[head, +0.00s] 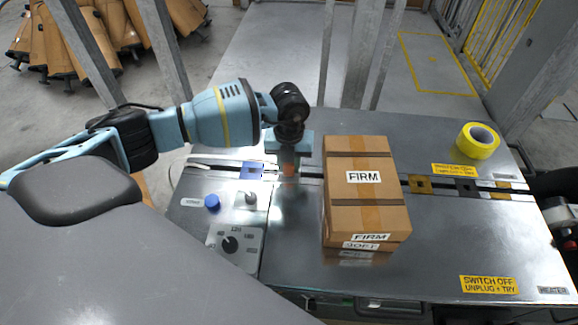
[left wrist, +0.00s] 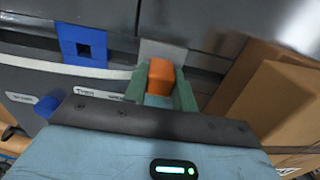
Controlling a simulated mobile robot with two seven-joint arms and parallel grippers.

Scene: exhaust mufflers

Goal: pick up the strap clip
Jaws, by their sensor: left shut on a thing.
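My left gripper (head: 290,168) points down over the slotted strip across the bench, just left of the carton. Its teal fingers (left wrist: 162,92) are shut on a small orange block, which I take to be the strap clip (left wrist: 161,75). The orange block (head: 290,171) shows only slightly below the fingers in the head view. A grey plate (left wrist: 163,50) lies just beyond it in the left wrist view. I cannot tell whether the block is clear of the bench.
A brown carton (head: 368,210) marked FIRM stands close right of the gripper. A blue square piece (head: 251,170), a blue knob (head: 212,202) and a dial panel (head: 236,244) are to the left. A yellow tape roll (head: 478,141) lies at the back right. The bench's front right is clear.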

